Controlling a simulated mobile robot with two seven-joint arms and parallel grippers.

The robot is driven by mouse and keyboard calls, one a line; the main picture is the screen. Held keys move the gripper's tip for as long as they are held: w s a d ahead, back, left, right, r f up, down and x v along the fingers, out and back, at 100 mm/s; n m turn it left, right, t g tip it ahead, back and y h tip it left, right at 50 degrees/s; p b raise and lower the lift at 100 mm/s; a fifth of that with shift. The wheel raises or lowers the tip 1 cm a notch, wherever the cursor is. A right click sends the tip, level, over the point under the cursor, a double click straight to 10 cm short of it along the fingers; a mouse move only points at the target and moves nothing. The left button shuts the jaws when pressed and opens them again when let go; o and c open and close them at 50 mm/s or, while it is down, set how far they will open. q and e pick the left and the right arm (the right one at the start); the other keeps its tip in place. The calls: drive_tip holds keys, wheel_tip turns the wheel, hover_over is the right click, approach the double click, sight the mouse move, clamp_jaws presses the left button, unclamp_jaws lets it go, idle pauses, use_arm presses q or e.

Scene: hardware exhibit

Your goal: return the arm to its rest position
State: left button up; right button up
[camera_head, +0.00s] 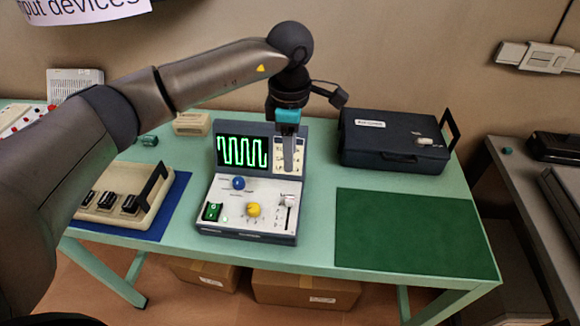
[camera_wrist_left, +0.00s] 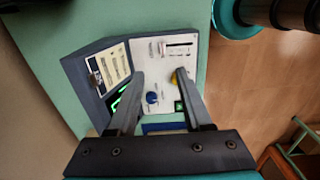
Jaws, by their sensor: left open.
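My left arm reaches in from the left in the head view. Its left gripper (camera_head: 291,165) points down over the console's upper right part and covers some of its labelled panel. In the left wrist view the two fingers (camera_wrist_left: 162,78) are apart with nothing between them. The console (camera_head: 246,213) stands on the table, its screen (camera_head: 242,152) showing a green wave. On its sloped face are a blue knob (camera_head: 238,183), a yellow knob (camera_head: 254,209), a green switch (camera_head: 212,211) and a slider (camera_head: 289,201). It also shows in the left wrist view (camera_wrist_left: 150,65). My right gripper is not in view.
A dark case (camera_head: 390,140) stands on the table (camera_head: 320,225) behind a bare green mat (camera_head: 410,232). A beige device (camera_head: 115,205) with black switches lies on a blue mat at the left. Cardboard boxes (camera_head: 305,290) sit below. Another table (camera_head: 535,190) is at the right.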

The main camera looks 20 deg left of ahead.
use_arm(q)
drive_tip(key=shift+r, duration=0.65)
